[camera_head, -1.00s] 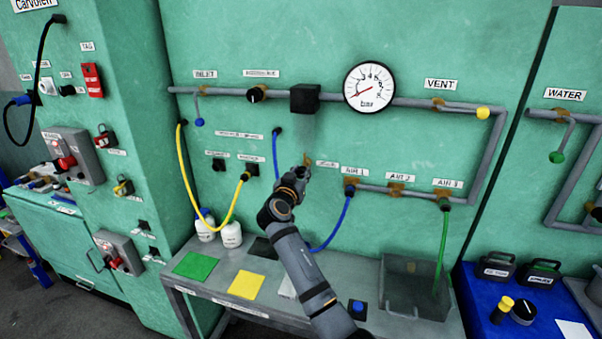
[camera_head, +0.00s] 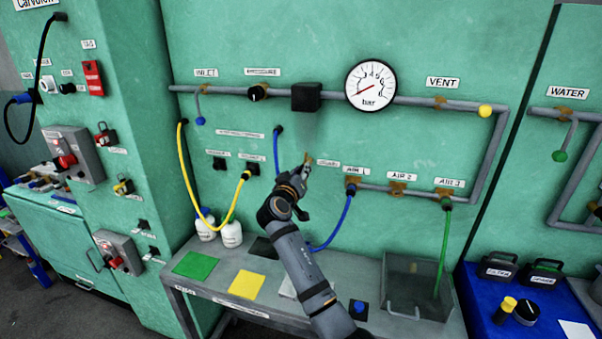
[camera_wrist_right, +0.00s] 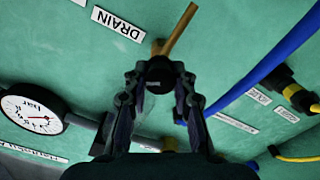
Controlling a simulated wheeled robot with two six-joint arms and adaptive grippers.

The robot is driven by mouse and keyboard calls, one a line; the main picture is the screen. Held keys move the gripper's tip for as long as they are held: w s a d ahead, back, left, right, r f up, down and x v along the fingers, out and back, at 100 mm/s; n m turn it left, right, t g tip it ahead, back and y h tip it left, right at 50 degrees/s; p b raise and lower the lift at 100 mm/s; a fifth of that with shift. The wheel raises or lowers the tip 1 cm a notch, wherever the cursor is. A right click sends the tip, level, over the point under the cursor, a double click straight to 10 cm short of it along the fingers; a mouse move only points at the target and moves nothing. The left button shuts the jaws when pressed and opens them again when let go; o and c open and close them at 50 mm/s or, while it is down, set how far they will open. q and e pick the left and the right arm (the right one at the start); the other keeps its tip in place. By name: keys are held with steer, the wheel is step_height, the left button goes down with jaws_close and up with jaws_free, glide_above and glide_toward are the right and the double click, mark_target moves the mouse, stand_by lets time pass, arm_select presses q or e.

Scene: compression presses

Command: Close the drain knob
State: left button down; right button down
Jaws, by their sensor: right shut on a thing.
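The drain knob (camera_wrist_right: 160,72) is a dark round piece on the green panel, under the white DRAIN label (camera_wrist_right: 120,24). A brass pipe stub (camera_wrist_right: 178,30) sticks out beside it in the wrist view, and it also shows in the head view (camera_head: 307,158). My right gripper (camera_wrist_right: 160,80) is shut on the knob, with one finger on each side. In the head view my right gripper (camera_head: 301,174) reaches up to the panel and hides the knob. My left gripper is not in view.
A blue hose (camera_head: 346,218) runs down to the right of my right arm. A yellow hose (camera_head: 186,170) hangs on the left. The pressure gauge (camera_head: 371,85) sits above on the grey pipe, its needle near the low end. A grey bench (camera_head: 205,289) stands below.

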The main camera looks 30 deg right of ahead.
steer(key=n, duration=0.2)
steer(key=shift+n, duration=0.4)
steer(key=n+p, duration=0.1)
steer(key=n, duration=0.1)
steer(key=shift+n, duration=0.4)
steer(key=n+p, duration=0.3)
steer(key=n, duration=0.3)
steer(key=shift+w+f+n, duration=0.1)
steer(key=shift+f+n, duration=0.05)
steer(key=shift+n, duration=0.15)
steer(key=shift+p, duration=0.3)
steer(key=c, duration=1.4)
jaws_free()
steer(key=shift+c, duration=0.2)
steer(key=o, duration=0.4)
steer(key=shift+d, duration=0.2)
steer(key=shift+c, duration=0.2)
steer(key=shift+a, duration=0.15)
